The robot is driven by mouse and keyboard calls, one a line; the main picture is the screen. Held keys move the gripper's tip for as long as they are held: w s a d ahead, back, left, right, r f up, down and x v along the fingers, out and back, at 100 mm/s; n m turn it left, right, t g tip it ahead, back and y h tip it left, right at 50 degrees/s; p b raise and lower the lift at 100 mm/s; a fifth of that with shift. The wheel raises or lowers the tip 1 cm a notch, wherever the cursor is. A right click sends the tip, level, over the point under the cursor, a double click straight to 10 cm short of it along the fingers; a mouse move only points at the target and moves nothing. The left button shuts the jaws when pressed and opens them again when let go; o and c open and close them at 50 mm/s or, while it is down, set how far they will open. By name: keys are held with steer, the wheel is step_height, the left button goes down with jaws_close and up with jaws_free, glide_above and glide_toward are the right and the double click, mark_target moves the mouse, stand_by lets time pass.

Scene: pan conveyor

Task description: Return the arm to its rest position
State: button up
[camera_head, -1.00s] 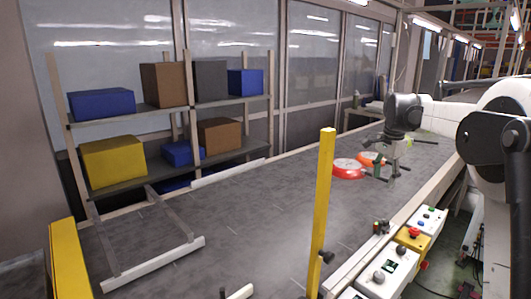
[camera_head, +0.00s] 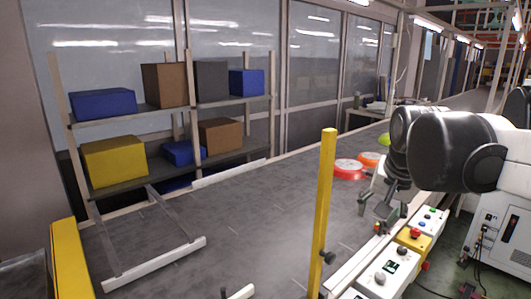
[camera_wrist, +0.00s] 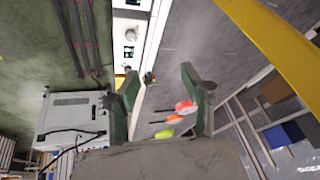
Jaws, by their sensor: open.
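My gripper (camera_head: 379,214) hangs over the conveyor's near edge, beside the control boxes, at the right of the head view. Its jaws are open and empty. In the wrist view, the two green-and-grey fingers of my gripper (camera_wrist: 160,92) stand wide apart with nothing held. A red pan (camera_head: 348,171) and an orange pan (camera_head: 367,158) lie on the conveyor (camera_head: 235,225) behind my gripper. A yellow-green pan (camera_head: 384,138) shows beyond them, partly hidden by my arm. In the wrist view the red pan (camera_wrist: 185,107) appears far off between the fingers.
A yellow post (camera_head: 323,205) stands at the conveyor's near side, left of my gripper. Control boxes (camera_head: 411,240) with buttons line the near edge. A shelf with blue, brown and yellow boxes (camera_head: 114,160) stands at the back left. The conveyor's middle is clear.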

steer(key=s+a+f+n+t, duration=0.1)
steer(key=s+a+f+n, duration=0.15)
steer(key=s+f, duration=0.4)
steer(key=s+a+f+n+t, duration=0.1)
steer(key=s+a+f+n, duration=0.15)
steer(key=s, duration=0.65)
step_height(320, 180, down, 7)
steer(key=b, duration=0.6)
steer(key=shift+s+d+f, duration=0.15)
steer(key=shift+s+f, duration=0.05)
steer(key=shift+s, duration=0.05)
steer(key=shift+o, duration=0.5)
